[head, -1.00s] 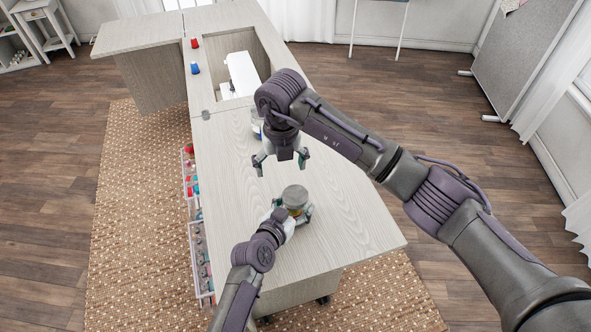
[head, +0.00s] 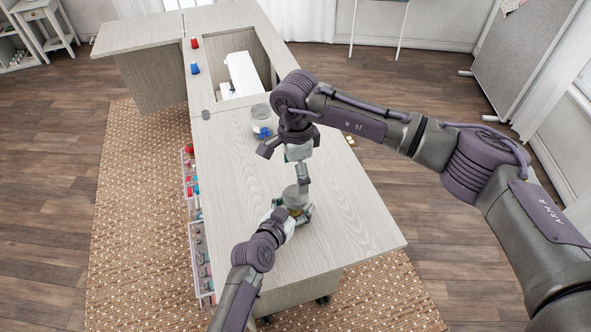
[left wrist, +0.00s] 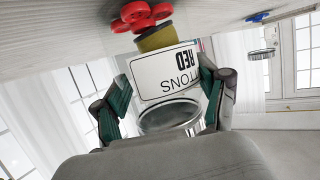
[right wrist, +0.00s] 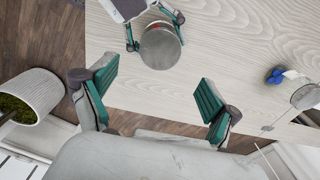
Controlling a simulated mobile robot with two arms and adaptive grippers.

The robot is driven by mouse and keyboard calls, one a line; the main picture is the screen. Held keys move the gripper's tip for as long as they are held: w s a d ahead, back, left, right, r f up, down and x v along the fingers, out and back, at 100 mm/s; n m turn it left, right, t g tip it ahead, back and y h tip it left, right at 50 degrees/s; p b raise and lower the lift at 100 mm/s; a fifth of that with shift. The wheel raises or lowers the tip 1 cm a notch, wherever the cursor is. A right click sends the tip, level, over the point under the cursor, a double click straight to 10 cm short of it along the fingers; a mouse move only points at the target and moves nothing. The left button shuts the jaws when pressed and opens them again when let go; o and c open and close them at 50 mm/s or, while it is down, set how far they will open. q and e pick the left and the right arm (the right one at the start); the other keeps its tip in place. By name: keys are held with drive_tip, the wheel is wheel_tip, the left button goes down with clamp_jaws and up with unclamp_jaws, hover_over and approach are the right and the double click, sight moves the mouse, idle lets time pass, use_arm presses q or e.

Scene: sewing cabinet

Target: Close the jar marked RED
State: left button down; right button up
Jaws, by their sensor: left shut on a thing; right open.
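The jar marked RED (left wrist: 160,78) stands on the tabletop, its label upside down in the left wrist view. My left gripper (head: 294,213) is shut around its sides. A round grey metal lid (right wrist: 160,47) covers the jar's mouth in the right wrist view; how firmly it sits cannot be told. My right gripper (right wrist: 157,84) is open and empty, above and behind the jar in the head view, fingers pointing down and apart from the lid.
The tabletop right of the held jar is clear.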

sight(295, 195)
drive_tip(key=shift+f, duration=4)
drive_tip(key=c, duration=1.2)
drive_tip(key=m, duration=0.9)
drive_tip(key=o, duration=1.4)
drive_tip(key=shift+c, duration=0.2)
